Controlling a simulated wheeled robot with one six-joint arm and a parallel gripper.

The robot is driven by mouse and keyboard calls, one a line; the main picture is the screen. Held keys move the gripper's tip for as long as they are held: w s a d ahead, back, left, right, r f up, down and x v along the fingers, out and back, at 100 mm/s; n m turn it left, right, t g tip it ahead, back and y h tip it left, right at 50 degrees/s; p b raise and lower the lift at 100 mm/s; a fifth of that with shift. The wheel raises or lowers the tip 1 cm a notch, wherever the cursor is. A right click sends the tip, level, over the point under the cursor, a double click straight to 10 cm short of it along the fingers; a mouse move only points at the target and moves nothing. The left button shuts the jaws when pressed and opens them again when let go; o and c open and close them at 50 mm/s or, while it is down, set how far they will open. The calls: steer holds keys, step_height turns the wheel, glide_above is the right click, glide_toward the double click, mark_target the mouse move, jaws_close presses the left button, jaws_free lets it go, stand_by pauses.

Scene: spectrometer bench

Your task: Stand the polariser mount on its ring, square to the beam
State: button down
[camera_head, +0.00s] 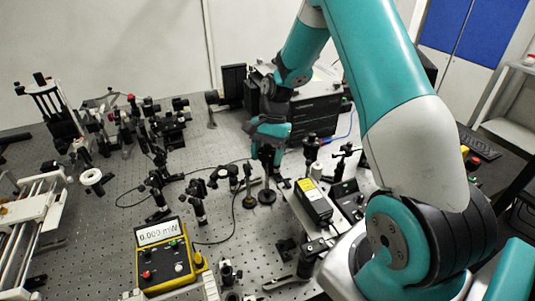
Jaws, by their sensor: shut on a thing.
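My gripper (267,160) is in the middle of the bench, pointing down, shut on a dark post with a round foot, which I take to be the polariser mount (267,197). The mount looks upright. I cannot tell whether its foot touches the bench or hangs just above it. Its upper part is hidden by my gripper. A similar post with a brassy round foot (249,201) stands close to its left. I cannot make out a marked ring under the mount. A white ring-shaped piece (91,177) lies far off at the left.
Small optic mounts (197,205) stand left of the gripper. A yellow power meter (167,257) reading about zero is at front left, its cable curving across the bench. A yellow-topped box (313,203) is close on the right. A black instrument (315,115) stands behind. Bare bench (235,240) lies in front.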

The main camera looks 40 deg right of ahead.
steer(key=shift+f, duration=0.1)
steer(key=c, duration=0.6)
jaws_free()
steer(key=b+v, duration=0.2)
steer(key=v, duration=1)
steer(key=s+a+r+n+t, duration=0.1)
steer(key=s+a+r+n, duration=0.25)
steer(key=a, duration=0.45)
steer(key=s+a+r+n, duration=0.3)
steer(key=s+a+n, duration=0.15)
steer(key=a, duration=0.35)
steer(key=s+a+n, duration=0.3)
steer(key=s, duration=0.2)
steer(key=s+a+n, duration=0.3)
steer(key=s+n, duration=0.1)
steer(key=s, duration=0.2)
steer(key=s+a+n+t, duration=0.1)
steer(key=s+a+n, duration=0.3)
steer(key=s, duration=0.1)
steer(key=shift+s, duration=0.2)
